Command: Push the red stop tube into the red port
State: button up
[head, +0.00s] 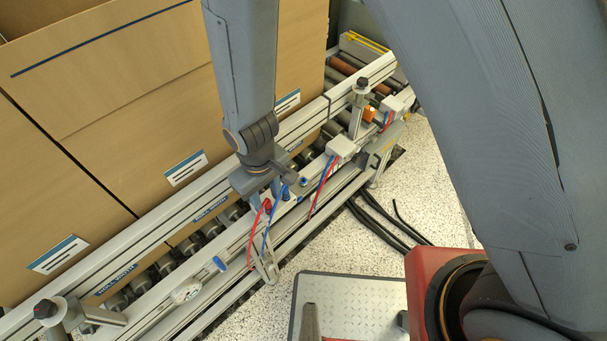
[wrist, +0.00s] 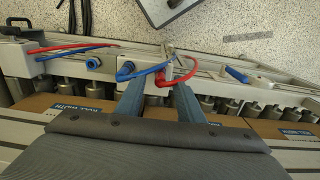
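My gripper (wrist: 159,92) points down over the conveyor's side rail, its two fingers apart. The red port (wrist: 160,77) lies between and just beyond the fingertips in the wrist view; it also shows below my gripper (head: 263,198) in the head view as a red fitting (head: 267,206). The red stop tube (wrist: 193,68) makes a short loop from a metal bracket (wrist: 172,52) back toward the red port. I cannot tell whether its end is seated. No tube is visibly clamped between the fingers.
A blue tube (wrist: 127,68) loops close beside the left finger. A blue fitting (wrist: 95,63) sits further left on the rail. Large cardboard boxes (head: 120,110) stand along the roller conveyor. A blue-handled valve (head: 219,264) is on the rail. Black cables (head: 385,225) lie on the floor.

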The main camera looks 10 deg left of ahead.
aim_at(267, 201)
jog(key=shift+r+b, duration=0.6)
jog(key=shift+r, duration=2.6)
